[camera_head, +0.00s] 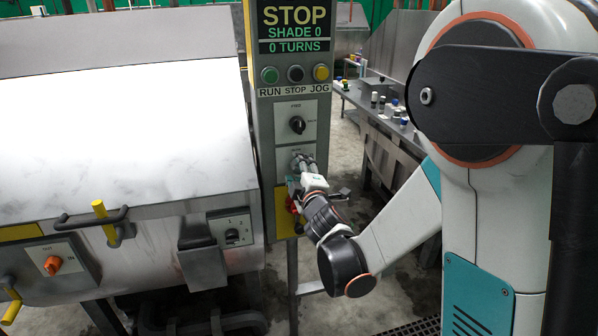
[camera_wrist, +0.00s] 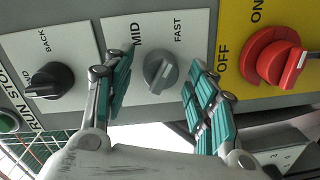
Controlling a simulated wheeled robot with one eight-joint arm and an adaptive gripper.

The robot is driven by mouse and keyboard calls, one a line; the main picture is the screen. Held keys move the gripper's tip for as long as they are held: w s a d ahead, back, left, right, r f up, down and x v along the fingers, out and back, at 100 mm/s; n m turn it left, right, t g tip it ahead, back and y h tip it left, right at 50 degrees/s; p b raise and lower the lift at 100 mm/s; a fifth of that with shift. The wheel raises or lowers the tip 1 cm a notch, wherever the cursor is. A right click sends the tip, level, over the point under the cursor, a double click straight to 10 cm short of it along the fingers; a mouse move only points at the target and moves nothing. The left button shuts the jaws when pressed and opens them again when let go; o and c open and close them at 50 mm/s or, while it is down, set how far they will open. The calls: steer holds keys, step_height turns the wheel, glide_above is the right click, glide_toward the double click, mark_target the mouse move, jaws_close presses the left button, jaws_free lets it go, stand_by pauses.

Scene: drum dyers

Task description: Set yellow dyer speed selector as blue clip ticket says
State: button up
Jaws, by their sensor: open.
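The speed selector (camera_wrist: 160,72) is a grey knob on a pale plate marked MID and FAST in the wrist view, which sees the panel turned sideways. Its ridge looks slanted; I cannot tell which mark it points at. My gripper (camera_wrist: 163,65) is open, one teal-padded finger on each side of the knob, with a gap visible to each. In the head view my gripper (camera_head: 303,166) is at the lower plate of the control column and hides most of the selector. The dyer (camera_head: 155,228) with yellow handles stands left of the column. No ticket with a blue clip shows.
A black FWD/BACK knob (camera_wrist: 50,82) sits beside the selector plate, and a red OFF/ON switch (camera_wrist: 275,60) on yellow on the other side. The column's display (camera_head: 295,30) reads STOP, SHADE 0, 0 TURNS. A bench (camera_head: 378,112) with small bottles stands behind right.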

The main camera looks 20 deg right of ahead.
steer(key=s, duration=1.2)
steer(key=shift+a+r, duration=0.2)
steer(key=shift+r, duration=0.15)
steer(key=shift+d, duration=0.1)
